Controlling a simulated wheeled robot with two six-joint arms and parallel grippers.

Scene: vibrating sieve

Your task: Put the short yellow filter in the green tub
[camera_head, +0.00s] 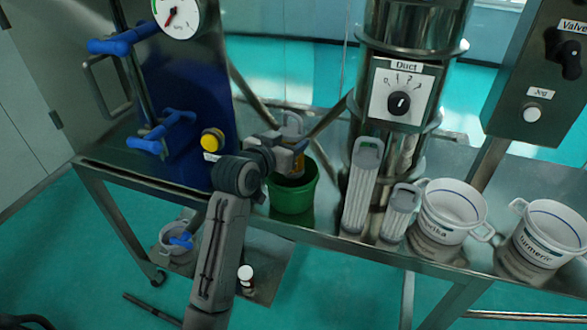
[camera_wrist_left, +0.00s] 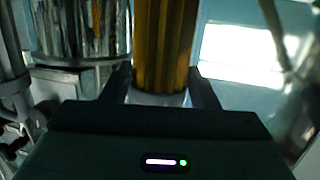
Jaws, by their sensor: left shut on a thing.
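The short yellow filter (camera_head: 297,161) has a pale grey top and a pleated yellow body. My left gripper (camera_head: 293,144) is shut on it and holds it about upright over the mouth of the green tub (camera_head: 292,200). In the left wrist view the pleated yellow body (camera_wrist_left: 163,45) stands between the two fingers (camera_wrist_left: 160,90). The tub stands on the metal bench. Part of the filter is hidden by my gripper, and I cannot tell how far its lower end is inside the tub. My right gripper is not in view.
A tall white filter (camera_head: 361,190) and a shorter white filter (camera_head: 399,213) stand right of the tub. Two white buckets (camera_head: 446,215) (camera_head: 549,243) stand further right. A blue panel with a yellow button (camera_head: 212,139) is on the left. A steel column (camera_head: 408,150) stands behind the filters.

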